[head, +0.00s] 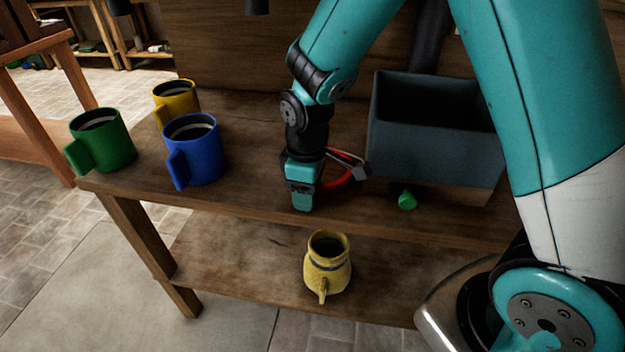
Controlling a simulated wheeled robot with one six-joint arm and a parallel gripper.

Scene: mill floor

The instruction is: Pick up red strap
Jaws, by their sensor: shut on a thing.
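The red strap (338,182) shows as a thin curved band on the wooden bench, at the right side of my gripper (357,168). My gripper is low over the bench top and shut on the strap. My arm comes down from above and hides part of the strap. I cannot tell whether the strap still touches the bench.
A green mug (104,143), a blue mug (197,152) and a yellow mug (176,98) stand on the bench (250,205) at the left. A dark blue bin (430,150) stands to the right, with a small green object (407,201) before it. A yellow jug (328,268) stands on the lower shelf.

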